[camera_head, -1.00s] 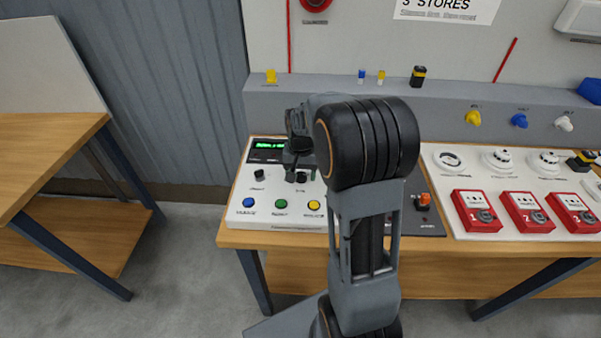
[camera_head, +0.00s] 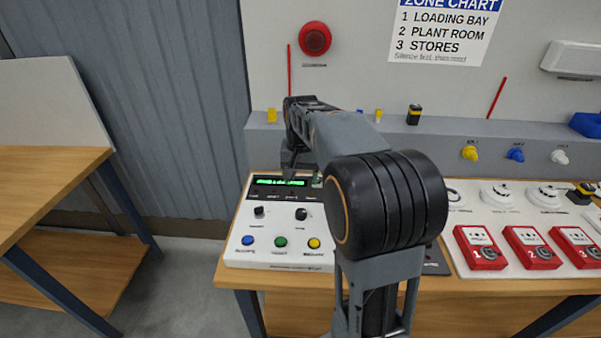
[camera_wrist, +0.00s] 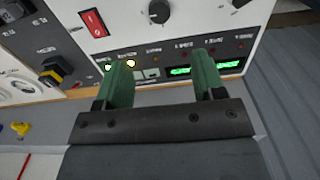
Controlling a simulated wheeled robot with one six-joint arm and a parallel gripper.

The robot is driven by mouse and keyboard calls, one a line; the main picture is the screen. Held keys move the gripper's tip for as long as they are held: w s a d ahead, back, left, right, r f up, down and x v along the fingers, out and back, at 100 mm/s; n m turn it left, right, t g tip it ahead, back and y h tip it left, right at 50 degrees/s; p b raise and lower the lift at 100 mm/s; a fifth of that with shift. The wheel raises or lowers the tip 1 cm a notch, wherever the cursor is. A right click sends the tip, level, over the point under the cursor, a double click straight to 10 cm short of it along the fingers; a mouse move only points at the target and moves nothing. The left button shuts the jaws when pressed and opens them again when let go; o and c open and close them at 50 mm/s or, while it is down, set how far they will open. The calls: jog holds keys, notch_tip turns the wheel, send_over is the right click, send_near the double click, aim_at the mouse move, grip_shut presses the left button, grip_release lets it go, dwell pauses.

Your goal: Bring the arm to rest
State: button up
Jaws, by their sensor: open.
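My gripper (camera_wrist: 162,78) shows in the wrist view with its two green fingers apart and nothing between them. Past the fingertips is the white control panel (camera_wrist: 205,22) with a lit green display (camera_wrist: 205,69). In the head view my arm reaches over the bench and bends toward the control panel (camera_head: 272,225). The gripper end (camera_head: 298,150) is in front of and above the panel's display (camera_head: 280,181); its fingers are hard to make out there. My arm hides the panel's right part.
Red call points (camera_head: 480,247) and white detectors (camera_head: 497,195) sit on a board at right. A grey ledge (camera_head: 445,140) carries small coloured items along the wall. A red bell (camera_head: 314,39) is on the wall. A wooden table (camera_head: 45,165) stands left, with floor between.

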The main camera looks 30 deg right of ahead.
jog(key=shift+r, duration=0.55)
jog(key=s+a+f+n+t, duration=0.2)
jog(key=s+a, duration=0.3)
jog(key=s, duration=0.3)
jog(key=s+a+f+n+t, duration=0.1)
jog(key=s+a+f+n, duration=0.2)
jog(key=s, duration=0.5)
jog(key=shift+a+n+t, duration=0.4)
jog(key=shift+a+n, duration=0.2)
jog(key=shift+a, duration=0.35)
jog(key=shift+s, duration=0.1)
